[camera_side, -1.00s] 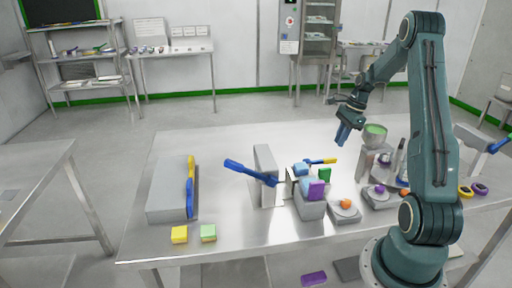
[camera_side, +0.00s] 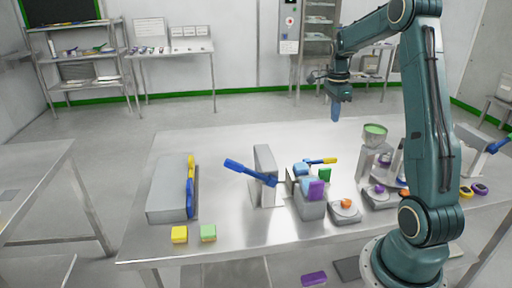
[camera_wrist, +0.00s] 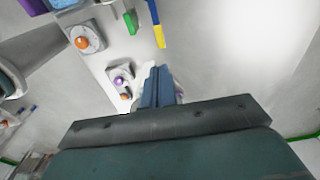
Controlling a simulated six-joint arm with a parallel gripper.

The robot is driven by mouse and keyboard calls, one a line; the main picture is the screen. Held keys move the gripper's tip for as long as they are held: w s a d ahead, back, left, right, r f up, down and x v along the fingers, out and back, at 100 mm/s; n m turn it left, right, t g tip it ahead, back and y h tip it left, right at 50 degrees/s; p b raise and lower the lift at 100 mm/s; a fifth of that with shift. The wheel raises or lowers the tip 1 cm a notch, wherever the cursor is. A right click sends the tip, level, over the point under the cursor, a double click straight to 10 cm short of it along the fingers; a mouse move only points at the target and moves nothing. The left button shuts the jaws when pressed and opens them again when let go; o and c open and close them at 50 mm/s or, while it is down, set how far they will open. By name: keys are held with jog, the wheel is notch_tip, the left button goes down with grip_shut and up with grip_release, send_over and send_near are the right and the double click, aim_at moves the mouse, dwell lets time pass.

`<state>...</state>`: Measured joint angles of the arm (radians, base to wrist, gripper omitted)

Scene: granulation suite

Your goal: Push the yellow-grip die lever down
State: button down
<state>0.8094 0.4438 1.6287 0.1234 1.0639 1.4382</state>
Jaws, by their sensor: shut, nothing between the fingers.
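A lever with a blue shaft and a yellow grip (camera_side: 328,160) sticks out to the right behind the block machine near the table's middle. It also shows at the top of the wrist view (camera_wrist: 159,36), yellow end toward the camera. A second yellow-and-blue bar (camera_side: 190,185) lies along the grey box at the table's left; I cannot tell from its look whether it is a lever. My gripper (camera_side: 335,117) is high above the table's far side, shut and empty, fingers pointing down, apart from both. Its blue fingers show in the wrist view (camera_wrist: 159,72).
A blue-handled lever (camera_side: 250,172) rises left of the block machine (camera_side: 311,208). A green block (camera_side: 325,174) sits close by the yellow grip. Knob plates (camera_side: 345,210) and a green-filled bowl (camera_side: 375,134) stand to the right. The table's far left is clear.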

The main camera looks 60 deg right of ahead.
aim_at(331, 158)
jog(key=shift+f, duration=0.15)
jog(key=f, duration=1.3)
jog(key=shift+s+d+f, duration=0.3)
jog(key=shift+s+f, duration=0.05)
